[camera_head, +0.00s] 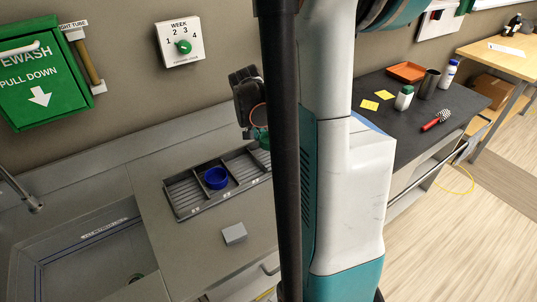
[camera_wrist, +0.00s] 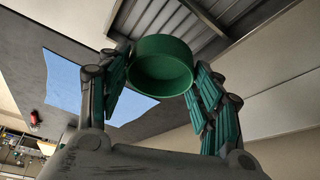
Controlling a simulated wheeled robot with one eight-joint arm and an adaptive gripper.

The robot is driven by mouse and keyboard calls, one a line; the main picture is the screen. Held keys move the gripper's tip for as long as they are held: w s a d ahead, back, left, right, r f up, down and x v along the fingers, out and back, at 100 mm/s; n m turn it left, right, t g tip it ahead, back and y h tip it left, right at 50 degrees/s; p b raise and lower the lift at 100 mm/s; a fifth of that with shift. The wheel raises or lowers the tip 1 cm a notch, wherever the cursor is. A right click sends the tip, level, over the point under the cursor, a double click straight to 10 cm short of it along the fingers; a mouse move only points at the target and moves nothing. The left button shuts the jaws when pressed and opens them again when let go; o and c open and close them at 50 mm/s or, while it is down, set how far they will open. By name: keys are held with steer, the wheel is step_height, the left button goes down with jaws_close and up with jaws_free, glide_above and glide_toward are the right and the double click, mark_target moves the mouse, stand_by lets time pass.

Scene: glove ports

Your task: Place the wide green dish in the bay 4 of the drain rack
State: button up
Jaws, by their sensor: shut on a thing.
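The green dish (camera_wrist: 162,70) is round and sits between the fingers of my gripper (camera_wrist: 158,82) in the wrist view. The fingers are shut on its sides. In the head view my gripper (camera_head: 254,122) is by the right end of the grey drain rack (camera_head: 184,210), and a sliver of the green dish (camera_head: 262,133) shows below it. The rack has several ribbed bays, and its right end is hidden behind my arm. The rack's ribbed floor (camera_wrist: 210,18) appears beyond the dish in the wrist view. The bay labels are too small to read surely.
A blue dish (camera_head: 215,178) occupies a middle bay of the rack. A small grey block (camera_head: 234,233) lies on the counter in front. A sink (camera_head: 90,255) is at left. A dark bench (camera_head: 428,112) at right holds several items. A blue sheet (camera_wrist: 75,88) shows in the wrist view.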

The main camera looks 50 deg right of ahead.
steer(key=shift+f+b, duration=0.85)
steer(key=shift+f, duration=2.1)
steer(key=shift+f, duration=0.15)
steer(key=o, duration=0.8)
steer(key=p+v, duration=0.4)
steer(key=v, duration=0.8)
